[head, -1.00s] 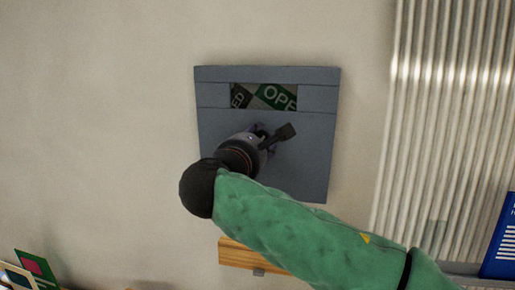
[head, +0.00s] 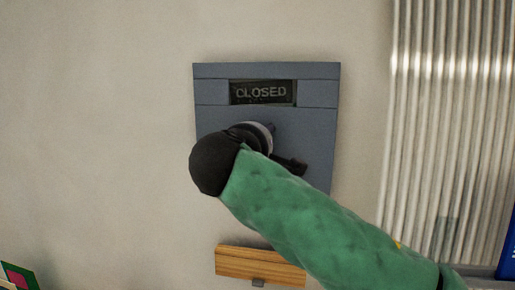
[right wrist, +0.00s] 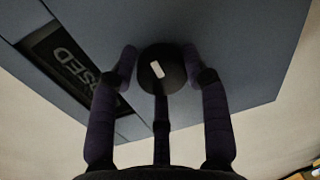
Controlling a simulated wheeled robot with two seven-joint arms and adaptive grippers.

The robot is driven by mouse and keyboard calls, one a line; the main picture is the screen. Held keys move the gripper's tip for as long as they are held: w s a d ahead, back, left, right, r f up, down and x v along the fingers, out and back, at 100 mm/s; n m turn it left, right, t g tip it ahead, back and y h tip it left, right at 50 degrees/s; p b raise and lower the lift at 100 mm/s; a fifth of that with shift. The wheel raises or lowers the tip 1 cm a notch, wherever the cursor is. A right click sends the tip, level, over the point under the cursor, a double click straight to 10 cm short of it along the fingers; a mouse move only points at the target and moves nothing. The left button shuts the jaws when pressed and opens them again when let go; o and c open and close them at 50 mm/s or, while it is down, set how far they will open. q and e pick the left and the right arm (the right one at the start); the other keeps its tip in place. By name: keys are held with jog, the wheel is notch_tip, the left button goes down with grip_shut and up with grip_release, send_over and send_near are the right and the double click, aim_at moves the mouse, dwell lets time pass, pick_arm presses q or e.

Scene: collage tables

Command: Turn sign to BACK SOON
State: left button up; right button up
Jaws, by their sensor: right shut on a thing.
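The grey-blue sign panel (head: 318,125) is fixed to the wall in the head view. Its dark window (head: 262,92) shows CLOSED, level and filling the opening. In the right wrist view the window (right wrist: 72,65) also shows part of that word, tilted. A round black knob (right wrist: 162,70) with a white mark sits on the panel (right wrist: 235,60), between the fingers of my right gripper (right wrist: 160,72). The right gripper is shut on the knob. In the head view my green-sleeved right arm hides the knob and most of the gripper. My left gripper is not in view.
A wooden ledge (head: 258,266) is on the wall below the panel. White ribbed slats (head: 440,120) stand to the right, with a blue board (head: 508,245) at the lower right edge. A green and pink card (head: 20,275) is at the lower left. The wall left of the panel is bare.

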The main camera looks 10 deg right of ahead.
jog(key=shift+w+a+f+m+t+y+b, duration=0.1)
jog(key=shift+f+m+t+y+b, duration=0.2)
jog(key=shift+m+b, duration=2.2)
jog(key=shift+w+a+f+m+t+y+b, duration=0.15)
jog(key=shift+m+t+y+b, duration=0.15)
jog(key=shift+m+b, duration=2.15)
jog(key=shift+s+d+f+m+t+y+b, duration=0.1)
jog(key=shift+f+m+t+y+b, duration=0.15)
jog(key=shift+m+b, duration=2.25)
jog(key=shift+a+m+p, duration=0.1)
jog(key=shift+m+p, duration=0.9)
jog(key=shift+m, duration=0.25)
jog(key=o, duration=1.1)
jog(key=shift+r, duration=0.1)
jog(key=shift+d+r, duration=0.15)
jog(key=shift+d, duration=0.05)
